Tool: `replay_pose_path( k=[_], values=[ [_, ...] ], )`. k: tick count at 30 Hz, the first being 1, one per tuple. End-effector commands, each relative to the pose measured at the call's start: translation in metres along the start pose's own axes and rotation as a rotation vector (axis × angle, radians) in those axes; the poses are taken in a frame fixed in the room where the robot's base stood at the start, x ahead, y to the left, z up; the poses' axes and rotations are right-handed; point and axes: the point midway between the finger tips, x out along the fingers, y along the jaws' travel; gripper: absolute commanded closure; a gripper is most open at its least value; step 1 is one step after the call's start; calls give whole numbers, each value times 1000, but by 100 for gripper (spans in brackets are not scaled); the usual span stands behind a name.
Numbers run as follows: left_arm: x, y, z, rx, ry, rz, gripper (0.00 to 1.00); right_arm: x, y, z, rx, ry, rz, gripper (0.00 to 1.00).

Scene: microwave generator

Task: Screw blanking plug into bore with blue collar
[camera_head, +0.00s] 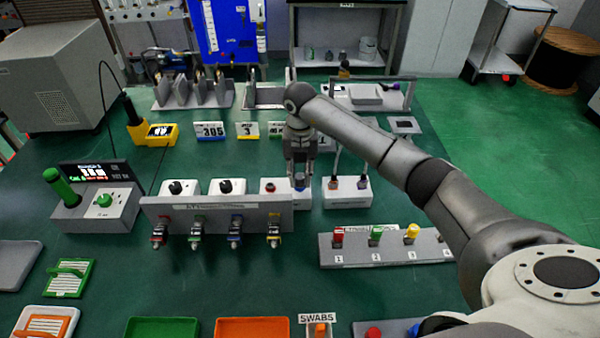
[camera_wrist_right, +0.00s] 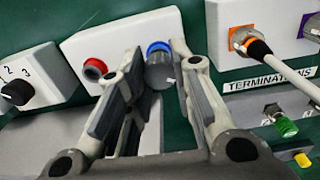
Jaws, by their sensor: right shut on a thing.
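A white block (camera_head: 284,198) stands on the green bench behind the grey rail. It has a bore with a red collar (camera_wrist_right: 95,69) and, to the right, one with a blue collar (camera_wrist_right: 158,47). My right gripper (camera_head: 300,177) points down at the right part of this block. In the wrist view its fingers are shut on a dark grey blanking plug (camera_wrist_right: 159,74). The plug's far end is at the blue collar and appears in line with it. The fingers hide part of the plug, and I cannot tell how deep it sits. My left gripper is out of view.
A grey rail (camera_head: 217,215) with several colored connectors stands in front of the block. A white box with cabled connectors (camera_head: 347,192) is close on the right. A terminations strip (camera_head: 385,249) lies front right. Open bench lies between rail and front trays.

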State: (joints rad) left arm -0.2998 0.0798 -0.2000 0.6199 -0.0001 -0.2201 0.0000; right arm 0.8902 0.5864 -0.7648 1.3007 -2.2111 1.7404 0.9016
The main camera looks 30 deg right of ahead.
Motion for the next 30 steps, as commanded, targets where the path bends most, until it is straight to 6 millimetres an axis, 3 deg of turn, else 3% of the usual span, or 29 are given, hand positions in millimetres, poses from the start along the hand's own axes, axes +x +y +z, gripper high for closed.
replay_pose_path(
  k=[30],
  values=[
    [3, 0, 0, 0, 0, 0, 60, 6, 0, 0, 0, 0, 0, 100]
  ],
)
